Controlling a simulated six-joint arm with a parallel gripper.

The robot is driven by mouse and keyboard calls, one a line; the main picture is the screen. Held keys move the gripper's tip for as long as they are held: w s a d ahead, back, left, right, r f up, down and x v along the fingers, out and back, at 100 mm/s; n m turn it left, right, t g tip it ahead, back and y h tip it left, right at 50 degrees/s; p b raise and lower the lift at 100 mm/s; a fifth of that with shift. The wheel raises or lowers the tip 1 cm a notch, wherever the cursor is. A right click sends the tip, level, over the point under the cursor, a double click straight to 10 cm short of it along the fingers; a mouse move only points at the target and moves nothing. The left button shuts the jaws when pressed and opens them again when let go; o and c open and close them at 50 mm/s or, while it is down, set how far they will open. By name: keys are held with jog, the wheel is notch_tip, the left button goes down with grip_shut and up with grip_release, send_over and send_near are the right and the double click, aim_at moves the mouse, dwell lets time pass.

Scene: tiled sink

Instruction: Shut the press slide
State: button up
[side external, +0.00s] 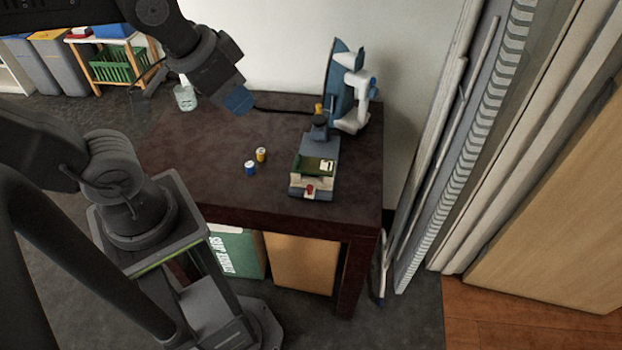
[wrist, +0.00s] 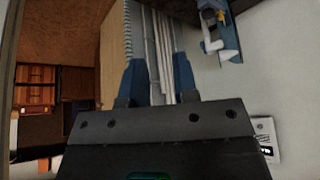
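The press (side external: 345,95) stands at the right back of the dark table, with a blue body and white arm. Its base reaches toward the table's front edge, and the slide (side external: 313,178) appears as a grey tray with a green inside and a red knob (side external: 310,188) in front. I cannot tell exactly how far the slide is out. My gripper (side external: 238,101) is raised left of the press, apart from it. In the wrist view its two blue fingers (wrist: 159,72) are spread with nothing between them. Part of the press (wrist: 220,32) shows at the top there; its slide cannot be made out.
A blue spool-like piece (side external: 250,168) and a yellow one (side external: 261,154) stand left of the slide. A clear bottle (side external: 185,95) is at the table's back left. A black cable (side external: 285,110) runs to the press. Tall panels (side external: 470,130) stand right of the table.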

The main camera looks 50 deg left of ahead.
jog(key=f+m, duration=0.1)
jog(key=f, duration=0.1)
jog(key=w+f+m+g+y, duration=0.1)
jog(key=m, duration=0.1)
jog(key=w+f+m+g+y, duration=0.1)
jog(key=f, duration=0.1)
jog(key=shift+d+f+m, duration=0.3)
jog(key=shift+d, duration=0.05)
jog(key=c, duration=0.5)
jog(key=f+m+y, duration=0.1)
jog(key=f+m, duration=0.1)
jog(key=w+d+f+m+y, duration=0.1)
jog(key=f+m, duration=0.3)
jog(key=shift+w+d+f+g+y, duration=0.25)
jog(key=shift+w+f+g+y, duration=0.1)
jog(key=shift+w+g+y, duration=0.05)
grip_shut()
jog(key=m+t+y, duration=0.2)
jog(key=m+t, duration=0.2)
jog(key=m, duration=1.2)
send_near(309, 192)
notch_tip(309, 192, down, 4)
jog(key=w+a, duration=0.2)
jog(key=shift+w+a+f, duration=0.25)
jog(key=shift+w+a, duration=0.45)
